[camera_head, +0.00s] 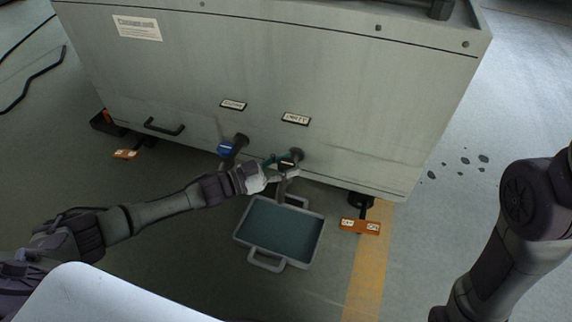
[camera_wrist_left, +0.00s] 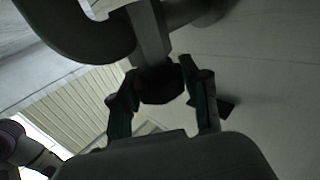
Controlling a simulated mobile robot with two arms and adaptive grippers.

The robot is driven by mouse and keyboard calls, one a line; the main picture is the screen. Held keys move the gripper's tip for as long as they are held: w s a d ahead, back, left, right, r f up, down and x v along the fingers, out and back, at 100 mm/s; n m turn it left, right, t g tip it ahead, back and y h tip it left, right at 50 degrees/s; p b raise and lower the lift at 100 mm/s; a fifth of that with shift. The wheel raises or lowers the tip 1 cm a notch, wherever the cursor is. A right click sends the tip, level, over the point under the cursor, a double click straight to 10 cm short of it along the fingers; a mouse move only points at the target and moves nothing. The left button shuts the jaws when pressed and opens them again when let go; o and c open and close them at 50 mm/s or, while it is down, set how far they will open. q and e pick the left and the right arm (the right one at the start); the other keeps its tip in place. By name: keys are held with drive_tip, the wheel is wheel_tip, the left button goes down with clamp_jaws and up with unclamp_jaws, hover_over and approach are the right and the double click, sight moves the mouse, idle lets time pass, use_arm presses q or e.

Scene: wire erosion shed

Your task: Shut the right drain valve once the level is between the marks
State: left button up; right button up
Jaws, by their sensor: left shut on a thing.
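The right drain valve (camera_head: 296,155) sticks out low on the front of the large grey cabinet, under a small label plate. My left gripper (camera_head: 283,165) is at this valve and partly covers it. In the left wrist view my left gripper (camera_wrist_left: 162,100) has its two fingers on either side of a dark knob-like part (camera_wrist_left: 160,84) of the valve and is shut on it. The pipe of the valve curves above it. The left drain valve (camera_head: 228,148) has a blue handle and stands clear. No level gauge or marks can be made out. My right gripper is out of view.
A grey tray (camera_head: 245,246) with a front handle and a dark teal inside lies on the floor below the valves. Orange tags (camera_head: 361,227) sit by the cabinet's feet. A yellow floor stripe (camera_head: 368,270) runs right of the tray.

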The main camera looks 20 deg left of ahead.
use_arm(q)
drive_tip(key=o, duration=1.2)
drive_tip(key=shift+c, duration=0.2)
drive_tip(key=v, duration=1.2)
